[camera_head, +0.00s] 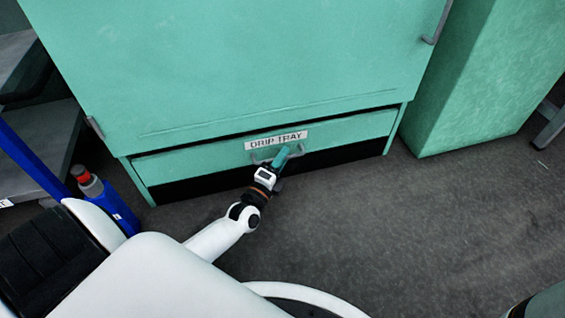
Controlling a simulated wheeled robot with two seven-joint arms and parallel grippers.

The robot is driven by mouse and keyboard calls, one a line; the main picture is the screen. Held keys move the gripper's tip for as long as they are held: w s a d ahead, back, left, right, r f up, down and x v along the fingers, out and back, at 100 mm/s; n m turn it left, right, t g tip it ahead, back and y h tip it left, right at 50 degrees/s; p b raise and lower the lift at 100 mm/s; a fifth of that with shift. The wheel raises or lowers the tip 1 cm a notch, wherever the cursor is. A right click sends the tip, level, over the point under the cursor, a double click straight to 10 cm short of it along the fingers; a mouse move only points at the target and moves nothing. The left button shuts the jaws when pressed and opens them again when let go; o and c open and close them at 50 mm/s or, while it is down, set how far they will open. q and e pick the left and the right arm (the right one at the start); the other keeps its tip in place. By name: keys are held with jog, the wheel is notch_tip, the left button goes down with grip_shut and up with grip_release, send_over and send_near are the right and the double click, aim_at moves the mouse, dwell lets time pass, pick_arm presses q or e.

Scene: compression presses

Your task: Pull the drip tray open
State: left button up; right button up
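The drip tray (348,132) is a wide green drawer front low on the green press cabinet, with a white label reading DRIP TRAY. A dark gap runs along its top edge. A small grey handle (258,158) sits just under the label. My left gripper (281,157) is at the right part of this handle, reaching up from below. Its fingers overlap the handle in the picture, and I cannot tell whether they are closed around it. My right gripper is not in view.
The green cabinet door (240,60) rises above the tray, and another green cabinet (475,90) stands at right. A blue bottle with a red top (118,202) is at left near a blue post (30,155). The grey floor (400,220) in front is clear.

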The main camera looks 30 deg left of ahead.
pick_arm(q)
jog(key=shift+w+r, duration=0.1)
jog(key=shift+w, duration=0.15)
grip_shut()
